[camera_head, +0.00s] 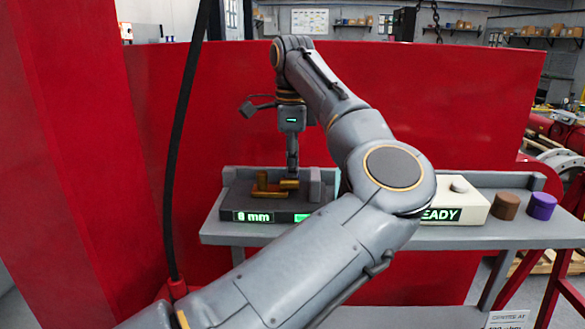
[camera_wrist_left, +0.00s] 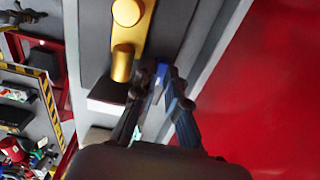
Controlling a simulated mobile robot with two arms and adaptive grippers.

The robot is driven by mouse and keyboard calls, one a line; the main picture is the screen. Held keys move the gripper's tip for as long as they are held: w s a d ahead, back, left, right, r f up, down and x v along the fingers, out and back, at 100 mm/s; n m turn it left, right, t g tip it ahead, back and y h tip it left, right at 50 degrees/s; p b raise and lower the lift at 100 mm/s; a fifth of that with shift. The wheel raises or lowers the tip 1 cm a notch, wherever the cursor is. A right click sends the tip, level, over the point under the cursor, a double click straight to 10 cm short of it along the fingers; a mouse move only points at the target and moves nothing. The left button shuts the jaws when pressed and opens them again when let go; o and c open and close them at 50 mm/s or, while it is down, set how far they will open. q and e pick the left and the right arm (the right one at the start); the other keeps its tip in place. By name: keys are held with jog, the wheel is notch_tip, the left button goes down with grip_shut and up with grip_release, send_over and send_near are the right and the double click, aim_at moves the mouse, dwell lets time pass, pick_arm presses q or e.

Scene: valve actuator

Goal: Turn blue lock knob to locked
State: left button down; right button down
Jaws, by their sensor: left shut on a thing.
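My left gripper (camera_head: 292,168) points down at the dark valve unit (camera_head: 226,197) on the bench. In the left wrist view, the left gripper's fingers (camera_wrist_left: 157,92) close around a small blue piece (camera_wrist_left: 160,72), which looks like the blue lock knob. Only a narrow part of it shows between the fingertips, so its turn angle cannot be told. It is hidden in the head view. A gold bar with round posts (camera_wrist_left: 123,58) lies right beside the fingers; the gold parts (camera_head: 262,188) also show in the head view. My right gripper is not in view.
The unit's front has lit displays, one reading "8 mm" (camera_head: 253,216). A cream box marked "READY" (camera_head: 470,207), a brown knob (camera_head: 506,206) and a purple knob (camera_head: 541,206) stand to the right on the grey bench (camera_head: 470,237). A red panel (camera_head: 450,110) rises behind.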

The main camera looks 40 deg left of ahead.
dwell(0.3)
pick_arm(q)
jog(key=c, duration=1.4)
grip_release()
